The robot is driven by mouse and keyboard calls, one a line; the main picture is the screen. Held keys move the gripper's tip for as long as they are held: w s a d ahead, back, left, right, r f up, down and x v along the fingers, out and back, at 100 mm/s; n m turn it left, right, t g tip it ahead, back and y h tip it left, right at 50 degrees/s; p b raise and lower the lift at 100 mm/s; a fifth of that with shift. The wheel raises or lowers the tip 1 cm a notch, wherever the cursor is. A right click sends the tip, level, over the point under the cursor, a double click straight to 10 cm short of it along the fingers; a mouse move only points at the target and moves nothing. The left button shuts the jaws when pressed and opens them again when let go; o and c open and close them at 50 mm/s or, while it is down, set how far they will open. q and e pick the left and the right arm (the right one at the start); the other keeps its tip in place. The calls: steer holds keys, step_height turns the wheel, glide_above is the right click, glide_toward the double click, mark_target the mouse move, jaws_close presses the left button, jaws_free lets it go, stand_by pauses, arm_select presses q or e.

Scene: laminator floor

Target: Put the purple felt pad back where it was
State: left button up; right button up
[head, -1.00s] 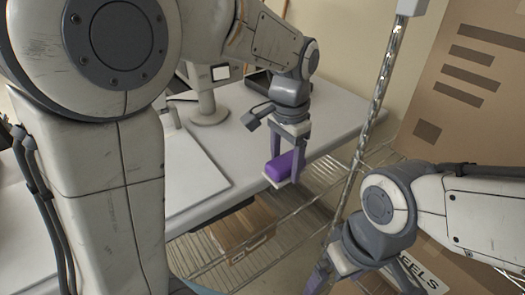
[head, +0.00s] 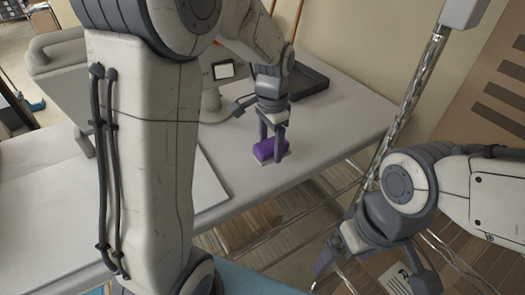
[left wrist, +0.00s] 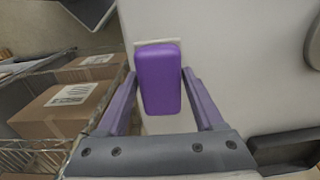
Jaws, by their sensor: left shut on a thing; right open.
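The purple felt pad (head: 265,151) is a rounded purple block between the fingers of my left gripper (head: 272,143), near the right end of the white table. A pale flat edge shows under it. In the left wrist view the pad (left wrist: 158,79) is between the fingertips of my left gripper (left wrist: 160,75), which is shut on it. I cannot tell whether the pad touches the table top. My right gripper (head: 372,262) is open and empty at the lower right, beyond the table edge.
The white table (head: 330,120) has clear room around the pad. A dark tray (head: 308,82) and a grey device with a small screen (head: 223,71) stand behind. A metal post (head: 405,110) and wire rack are at right. Cardboard boxes (left wrist: 75,105) lie below the table edge.

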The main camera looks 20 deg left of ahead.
mark_target(262, 145)
arm_select(q)
steer(key=a+f, duration=0.1)
steer(key=w+a, duration=0.1)
steer(key=shift+a+f, duration=0.35)
step_height(262, 145, down, 3)
steer(key=shift+f+p, duration=0.15)
steer(key=shift+p, duration=0.65)
steer(key=shift+f, duration=0.3)
steer(key=shift+f, duration=0.15)
steer(key=o, duration=1.3)
